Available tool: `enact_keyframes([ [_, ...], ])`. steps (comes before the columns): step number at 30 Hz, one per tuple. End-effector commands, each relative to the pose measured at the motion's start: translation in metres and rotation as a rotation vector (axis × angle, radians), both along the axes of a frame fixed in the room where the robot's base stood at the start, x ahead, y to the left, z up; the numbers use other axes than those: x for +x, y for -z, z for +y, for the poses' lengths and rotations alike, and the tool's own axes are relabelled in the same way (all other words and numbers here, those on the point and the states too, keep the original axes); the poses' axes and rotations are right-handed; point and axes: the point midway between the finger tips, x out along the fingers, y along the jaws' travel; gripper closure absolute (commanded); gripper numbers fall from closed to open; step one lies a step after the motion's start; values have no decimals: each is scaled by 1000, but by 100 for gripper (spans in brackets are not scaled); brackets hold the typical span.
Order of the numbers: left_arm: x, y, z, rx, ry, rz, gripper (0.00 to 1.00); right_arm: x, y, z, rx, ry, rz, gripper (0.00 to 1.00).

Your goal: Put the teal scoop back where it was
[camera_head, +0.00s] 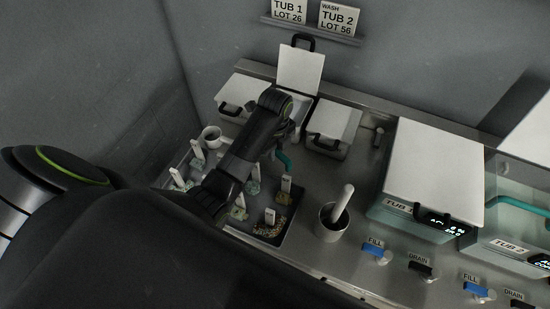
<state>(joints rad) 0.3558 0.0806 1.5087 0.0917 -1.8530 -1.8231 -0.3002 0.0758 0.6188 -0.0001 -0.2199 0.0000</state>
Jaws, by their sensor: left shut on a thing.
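The teal scoop (284,160) shows as a short teal piece just below my left gripper (292,138), between the open bin and the dark tray. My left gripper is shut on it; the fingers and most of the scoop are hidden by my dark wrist. Behind the wrist, a white bin (291,103) has its lid (301,68) standing up, open. My right gripper is not in view.
Two white bins with shut lids (243,91) (335,118) flank the open one. A tray (290,232) holds several small samples with white tags. A metal mortar (331,226) with a white pestle stands right of it. Lidded tubs (430,170) stand further right, behind blue and black valves.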

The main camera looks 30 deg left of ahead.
Motion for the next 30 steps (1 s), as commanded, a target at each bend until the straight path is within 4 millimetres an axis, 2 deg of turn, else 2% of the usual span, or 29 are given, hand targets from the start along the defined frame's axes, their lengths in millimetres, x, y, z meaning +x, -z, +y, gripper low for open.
enact_keyframes([
  [12,0,43,0,0,-1,1,100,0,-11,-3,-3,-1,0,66],
  [23,0,47,0,0,-1,0,100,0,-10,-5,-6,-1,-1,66],
  [24,0,47,0,0,-1,-1,80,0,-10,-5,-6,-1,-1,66],
  [28,0,46,0,0,-1,-1,63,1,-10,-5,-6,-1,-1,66],
  [30,0,46,0,0,-1,-1,61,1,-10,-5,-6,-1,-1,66],
])
